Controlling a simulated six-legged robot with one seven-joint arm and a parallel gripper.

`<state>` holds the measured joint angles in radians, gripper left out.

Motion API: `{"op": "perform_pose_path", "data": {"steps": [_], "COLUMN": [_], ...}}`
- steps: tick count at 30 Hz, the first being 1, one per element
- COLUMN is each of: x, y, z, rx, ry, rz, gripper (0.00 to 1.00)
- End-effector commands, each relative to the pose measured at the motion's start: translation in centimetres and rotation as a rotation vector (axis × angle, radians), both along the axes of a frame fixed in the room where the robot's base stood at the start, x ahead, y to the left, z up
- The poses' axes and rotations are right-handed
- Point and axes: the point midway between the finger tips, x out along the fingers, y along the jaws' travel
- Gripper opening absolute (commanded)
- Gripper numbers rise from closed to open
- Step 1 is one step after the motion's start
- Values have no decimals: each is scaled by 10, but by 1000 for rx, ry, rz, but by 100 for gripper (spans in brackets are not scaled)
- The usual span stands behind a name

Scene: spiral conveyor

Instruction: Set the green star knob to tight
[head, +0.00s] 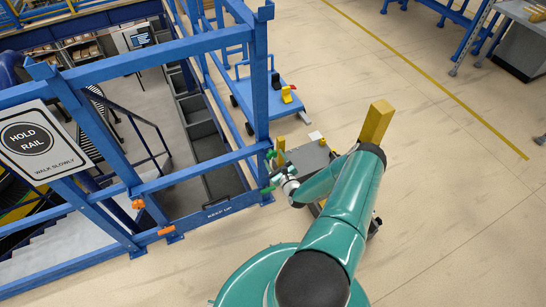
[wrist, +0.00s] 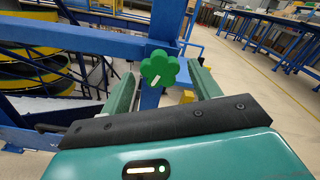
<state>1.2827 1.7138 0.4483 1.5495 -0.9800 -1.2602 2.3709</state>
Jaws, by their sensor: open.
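The green star knob (wrist: 159,68) has rounded lobes and a white pointer mark slanting up to the right. It is mounted on a blue post of the railing frame. In the wrist view it appears between the two green fingers of my gripper (wrist: 161,74), which are spread apart with a gap on each side. In the head view a small green shape on the post (head: 271,154) looks like the knob, just beyond my gripper (head: 278,181). No tight or loose marking is readable.
Blue railings (head: 160,60) carry a "HOLD RAIL" sign (head: 40,143) and orange knobs (head: 166,230). A blue cart (head: 262,100) stands behind the post. A grey box (head: 308,158) and a yellow post (head: 376,122) are near my arm. Open floor lies to the right.

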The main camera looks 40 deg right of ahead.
Motion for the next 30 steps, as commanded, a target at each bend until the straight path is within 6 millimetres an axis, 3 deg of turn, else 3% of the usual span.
{"op": "perform_pose_path", "data": {"steps": [9,15,20,30], "x": [-69,-100,-109,-109], "y": [20,29,32,32], "z": [0,0,0,0], "rx": [3,2,2,2], "ry": [1,0,0,-1], "rz": [-2,-1,-2,-1], "gripper": [62,62,62,62]}}
